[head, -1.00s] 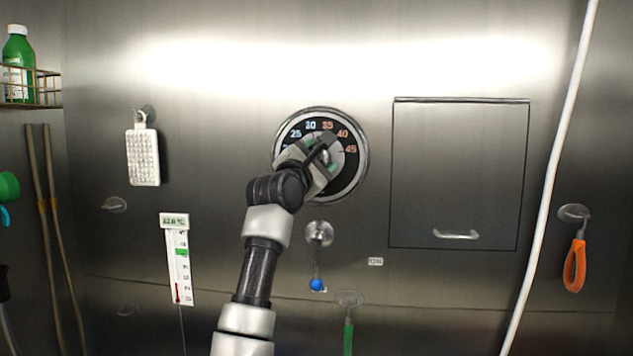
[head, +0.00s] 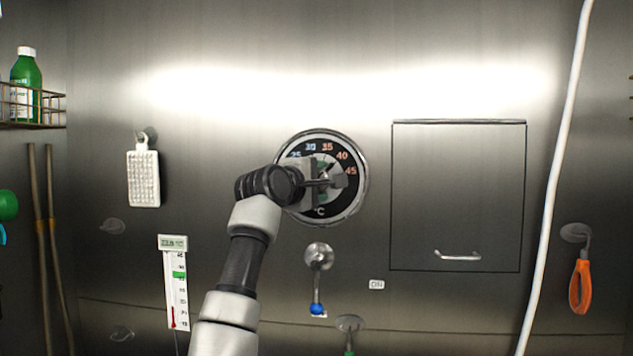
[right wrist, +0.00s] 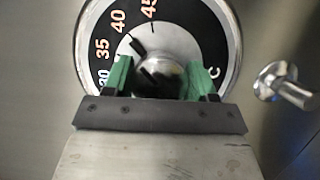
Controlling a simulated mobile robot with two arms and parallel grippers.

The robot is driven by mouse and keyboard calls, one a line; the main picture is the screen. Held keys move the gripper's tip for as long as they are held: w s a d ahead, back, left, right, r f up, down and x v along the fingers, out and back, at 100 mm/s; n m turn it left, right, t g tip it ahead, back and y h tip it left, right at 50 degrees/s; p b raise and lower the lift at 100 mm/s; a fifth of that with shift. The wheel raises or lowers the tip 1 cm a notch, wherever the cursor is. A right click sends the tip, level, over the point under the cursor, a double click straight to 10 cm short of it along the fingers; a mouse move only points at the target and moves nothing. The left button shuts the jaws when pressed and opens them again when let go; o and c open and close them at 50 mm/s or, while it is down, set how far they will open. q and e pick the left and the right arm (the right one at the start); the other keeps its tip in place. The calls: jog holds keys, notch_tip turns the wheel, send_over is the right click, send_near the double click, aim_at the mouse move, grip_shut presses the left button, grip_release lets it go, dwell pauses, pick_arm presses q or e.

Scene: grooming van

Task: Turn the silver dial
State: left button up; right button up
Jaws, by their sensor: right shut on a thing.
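The silver dial (head: 345,163) is a round gauge on the steel wall. It has a bright rim, a black face with numbers up to 45 and a °C mark, and a silver knob at its centre. My right gripper (head: 326,181) is at the dial in the head view and covers its left and centre. In the right wrist view, the green-padded fingers of this gripper (right wrist: 158,78) are shut on the dial's knob (right wrist: 158,52), one on each side. A dark mark on the knob points toward the 40 side. My left gripper is not in view.
A lever with a blue knob (head: 317,309) hangs below the dial, beside an ON label (head: 377,284). A closed panel (head: 458,190) is to the right, with a white hose (head: 557,150) beyond. A thermometer (head: 174,285) and a white brush (head: 143,179) hang left.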

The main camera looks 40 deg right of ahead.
jog(key=shift+f, duration=0.1)
dwell(0.4)
jog(key=o, duration=0.9)
jog(key=shift+s+a, duration=0.1)
jog(key=shift+a, duration=0.2)
jog(key=b+v, duration=0.3)
jog(key=v, duration=0.7)
jog(key=shift+s+a, duration=0.1)
jog(key=shift+a, duration=0.05)
